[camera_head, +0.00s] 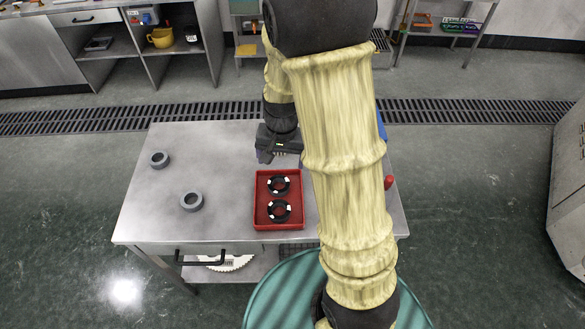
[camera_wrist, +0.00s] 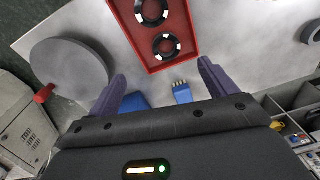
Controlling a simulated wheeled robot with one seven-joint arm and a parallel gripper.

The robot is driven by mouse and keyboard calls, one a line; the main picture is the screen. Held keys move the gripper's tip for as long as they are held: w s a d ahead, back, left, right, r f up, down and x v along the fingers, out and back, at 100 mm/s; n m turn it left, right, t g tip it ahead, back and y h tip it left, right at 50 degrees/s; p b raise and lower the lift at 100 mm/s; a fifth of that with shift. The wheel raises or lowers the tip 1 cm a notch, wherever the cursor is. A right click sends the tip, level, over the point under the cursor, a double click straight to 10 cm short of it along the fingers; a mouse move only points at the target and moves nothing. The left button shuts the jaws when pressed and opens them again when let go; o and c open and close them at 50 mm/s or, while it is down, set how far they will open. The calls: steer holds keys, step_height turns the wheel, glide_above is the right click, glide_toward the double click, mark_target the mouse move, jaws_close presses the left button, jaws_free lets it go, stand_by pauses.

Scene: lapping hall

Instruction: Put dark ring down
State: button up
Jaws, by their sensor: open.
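Two dark rings with light patches lie flat in a red tray on the metal table. One dark ring (camera_head: 278,185) is at the tray's far end and the other dark ring (camera_head: 279,211) at its near end. They also show in the wrist view, one ring (camera_wrist: 165,46) closer to my gripper and one ring (camera_wrist: 152,11) at the top edge. The red tray (camera_head: 256,200) also shows in the wrist view (camera_wrist: 187,62). My gripper (camera_wrist: 160,88) is open and empty, its two fingers spread just off the tray's far end. In the head view my arm partly hides it.
Two grey rings stand apart on the left of the table, one grey ring (camera_head: 159,159) farther back and one grey ring (camera_head: 192,202) nearer. A red handle (camera_head: 389,183) shows at the right. A blue brush (camera_wrist: 182,93) lies near my fingers. The table's left part (camera_head: 215,145) is mostly clear.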

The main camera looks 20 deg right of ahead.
steer(key=s+r+n+t, duration=0.1)
steer(key=s+r+n, duration=0.4)
steer(key=s, duration=0.5)
steer(key=shift+r+t, duration=0.4)
steer(key=shift+r, duration=0.35)
steer(key=shift+d, duration=0.1)
